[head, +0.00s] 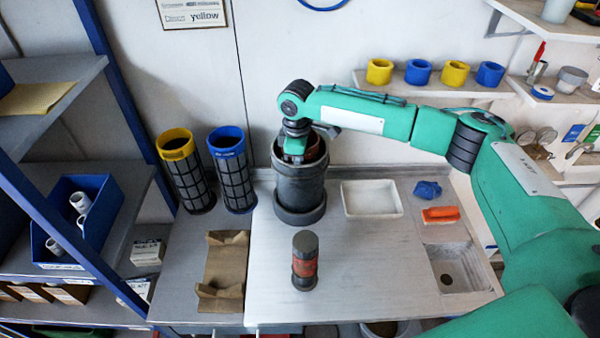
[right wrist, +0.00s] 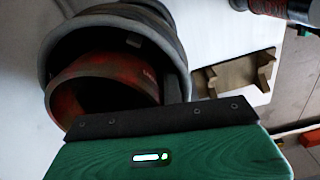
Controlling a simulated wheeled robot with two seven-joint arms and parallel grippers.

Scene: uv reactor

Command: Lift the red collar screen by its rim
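The red collar screen (head: 317,150) sits down inside the dark grey cylindrical vessel (head: 299,190) at the middle of the bench. In the right wrist view its worn red rim (right wrist: 97,80) shows as a ring inside the vessel's mouth (right wrist: 176,60). My right gripper (head: 293,153) points down into the vessel's mouth from above, at the screen's left side in the head view. In the right wrist view its dark edge crosses the near part of the red rim and hides it. I cannot see both fingertips or whether they touch the rim. My left gripper is out of view.
A yellow-collared screen (head: 189,178) and a blue-collared screen (head: 232,175) stand left of the vessel. A small dark cylinder with a red band (head: 304,262) stands in front. A brown cradle (head: 226,268) lies front left. A white tray (head: 371,199) lies right.

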